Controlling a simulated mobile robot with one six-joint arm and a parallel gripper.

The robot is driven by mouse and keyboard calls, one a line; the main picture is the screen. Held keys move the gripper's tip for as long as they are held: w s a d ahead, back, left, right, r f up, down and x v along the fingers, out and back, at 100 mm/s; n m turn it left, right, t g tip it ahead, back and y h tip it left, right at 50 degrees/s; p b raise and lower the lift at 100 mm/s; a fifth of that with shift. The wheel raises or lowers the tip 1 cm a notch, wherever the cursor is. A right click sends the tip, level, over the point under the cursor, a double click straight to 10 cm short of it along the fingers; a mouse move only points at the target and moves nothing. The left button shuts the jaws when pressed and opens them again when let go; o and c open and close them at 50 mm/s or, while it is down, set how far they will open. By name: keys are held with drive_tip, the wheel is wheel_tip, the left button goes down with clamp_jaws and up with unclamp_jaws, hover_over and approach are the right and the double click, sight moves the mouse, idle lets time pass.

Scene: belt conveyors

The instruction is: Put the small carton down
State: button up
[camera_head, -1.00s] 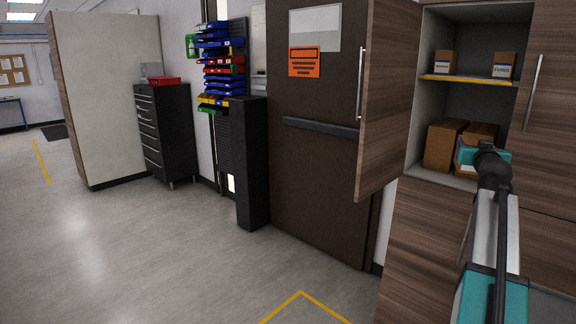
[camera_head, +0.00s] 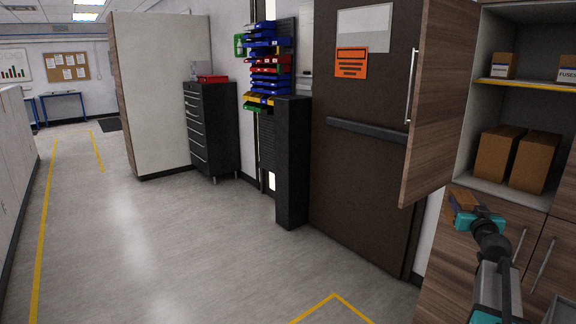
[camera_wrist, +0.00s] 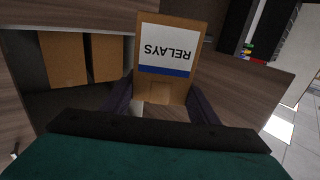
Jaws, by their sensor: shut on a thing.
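The small carton (camera_wrist: 168,60) is brown with a white label reading RELAYS and a blue stripe. In the wrist view it is upside down between the two dark fingers of my gripper (camera_wrist: 160,100), which is shut on it. In the head view my gripper (camera_head: 462,208) is at the lower right, in front of the cabinet and just below the lower shelf's edge. The carton (camera_head: 463,199) shows there only in part, behind my gripper.
The open cabinet holds two larger brown cartons (camera_head: 499,153) on its lower shelf (camera_head: 490,188). Small labelled boxes (camera_head: 502,66) stand on the upper shelf (camera_head: 520,86). The open cabinet door (camera_head: 436,110) juts out to the left. The floor (camera_head: 170,240) left of it is clear.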

drive_tip(key=s+a+f+n+y, duration=0.1)
drive_tip(key=a+f+n+y, duration=0.4)
drive_tip(key=a+f, duration=0.8)
drive_tip(key=s+a+f+n+y, duration=0.1)
drive_tip(key=a+f+n+y, duration=0.1)
drive_tip(key=a+f+y, duration=1)
drive_tip(key=s+a+f+n+g, duration=0.1)
drive_tip(key=s+a+n+g, duration=0.15)
drive_tip(key=a, duration=0.45)
drive_tip(key=s+a+f+n+g, duration=0.1)
drive_tip(key=s+a+n, duration=0.15)
drive_tip(key=a, duration=0.55)
drive_tip(key=s+a+r+n+g+y, duration=0.2)
drive_tip(key=s+a+r+g+y, duration=0.1)
drive_tip(key=s+a+r, duration=0.2)
wheel_tip(320, 180, up, 3)
drive_tip(key=shift+s+f, duration=0.15)
drive_tip(key=shift+s, duration=0.2)
drive_tip(key=shift+d, duration=0.15)
drive_tip(key=d, duration=0.6)
drive_tip(key=shift+d, duration=0.4)
